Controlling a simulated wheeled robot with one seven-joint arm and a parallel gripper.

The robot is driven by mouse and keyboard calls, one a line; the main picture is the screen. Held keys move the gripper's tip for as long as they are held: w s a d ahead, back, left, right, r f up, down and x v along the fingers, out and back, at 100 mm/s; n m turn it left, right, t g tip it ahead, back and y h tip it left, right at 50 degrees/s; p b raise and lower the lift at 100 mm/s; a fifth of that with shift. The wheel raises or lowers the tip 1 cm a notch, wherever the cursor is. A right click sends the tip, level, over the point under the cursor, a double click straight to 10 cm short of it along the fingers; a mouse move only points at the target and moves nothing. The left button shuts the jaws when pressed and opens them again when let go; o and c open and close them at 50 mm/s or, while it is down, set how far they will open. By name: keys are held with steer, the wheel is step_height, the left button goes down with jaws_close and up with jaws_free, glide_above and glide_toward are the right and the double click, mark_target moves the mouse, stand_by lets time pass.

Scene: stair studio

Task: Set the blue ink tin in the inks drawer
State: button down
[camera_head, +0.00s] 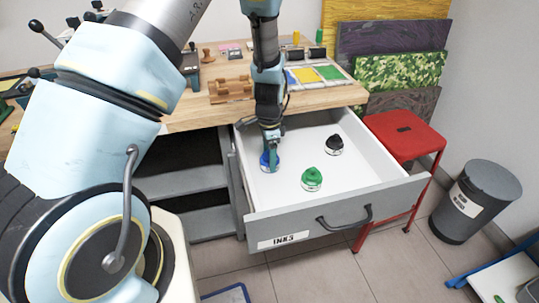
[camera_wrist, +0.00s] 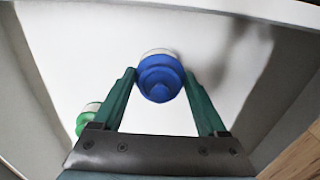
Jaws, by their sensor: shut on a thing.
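The inks drawer (camera_head: 375,195) is pulled open, with an "INKS" label on its grey front and a white inside. My gripper (camera_head: 269,152) reaches down into its left part. It is shut on the blue ink tin (camera_head: 265,166), low over or on the drawer floor; I cannot tell if the tin touches it. In the wrist view the blue tin (camera_wrist: 159,76) sits between the fingertips of my gripper (camera_wrist: 160,80), against the white floor.
A green ink tin (camera_head: 312,179) and a black ink tin (camera_head: 334,145) stand in the drawer to the right. The green one shows at left in the wrist view (camera_wrist: 86,118). A red stool (camera_head: 402,135) stands beside the drawer. The wooden worktop (camera_head: 213,117) lies behind it.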

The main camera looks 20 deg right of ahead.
jaws_free()
steer(key=shift+f, duration=0.1)
step_height(320, 180, up, 12)
steer(key=shift+r+b, duration=0.15)
steer(key=shift+b, duration=1.1)
steer(key=w+a+r+n, duration=0.1)
steer(key=a+r+n, duration=0.1)
steer(key=a+n, duration=0.35)
steer(key=w+a+r+n, duration=0.1)
steer(key=a+r+n, duration=0.15)
steer(key=a, duration=0.55)
steer(key=s+a+r+n, duration=0.2)
steer(key=a+n, duration=0.3)
steer(key=a, duration=0.3)
steer(key=s+a+r+n+t, duration=0.1)
steer(key=s+a+n, duration=0.2)
steer(key=a+n, duration=0.2)
steer(key=a, duration=0.3)
steer(key=shift+s+a+r+t, duration=0.2)
steer(key=shift+s+r+t, duration=0.1)
steer(key=shift+s+r, duration=0.1)
